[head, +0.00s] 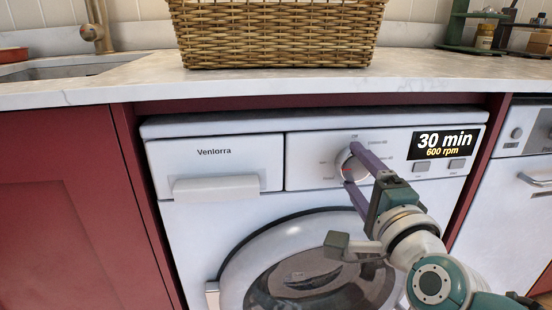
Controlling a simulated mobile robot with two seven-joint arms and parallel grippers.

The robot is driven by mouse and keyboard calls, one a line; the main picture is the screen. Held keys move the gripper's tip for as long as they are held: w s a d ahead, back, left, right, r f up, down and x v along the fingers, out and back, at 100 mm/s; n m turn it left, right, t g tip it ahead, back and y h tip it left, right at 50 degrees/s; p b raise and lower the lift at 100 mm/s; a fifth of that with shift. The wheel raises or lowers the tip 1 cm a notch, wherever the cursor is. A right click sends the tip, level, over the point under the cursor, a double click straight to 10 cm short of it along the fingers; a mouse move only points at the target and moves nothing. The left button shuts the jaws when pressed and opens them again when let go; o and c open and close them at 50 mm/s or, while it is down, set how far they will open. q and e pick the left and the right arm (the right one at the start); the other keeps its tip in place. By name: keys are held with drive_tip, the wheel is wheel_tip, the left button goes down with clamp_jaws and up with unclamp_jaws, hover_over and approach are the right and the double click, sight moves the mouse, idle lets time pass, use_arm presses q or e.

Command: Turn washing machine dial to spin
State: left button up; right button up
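The white washing machine (225,225) stands under the counter. Its round dial (350,163) is on the control panel, left of a black display (444,145) reading "30 min" and "600 rpm". Small labels around the dial are too small to read. My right gripper (350,167) reaches in from the lower right. Its two purple fingers are spread apart, one at the top and one at the bottom of the dial. I cannot tell whether they press on it. They hide part of the dial and its labels. My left gripper is not in view.
A detergent drawer (215,165) is left of the dial. The round door (265,265) is below, partly behind my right arm. A wicker basket (275,35) sits on the counter (130,75). Red cabinets (60,200) stand left, another white appliance (515,205) right.

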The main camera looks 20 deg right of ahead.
drive_tip(key=o, duration=0.4)
drive_tip(key=shift+c, duration=0.2)
drive_tip(key=p+v, duration=0.2)
drive_tip(key=v, duration=0.8)
drive_tip(key=shift+w, duration=0.1)
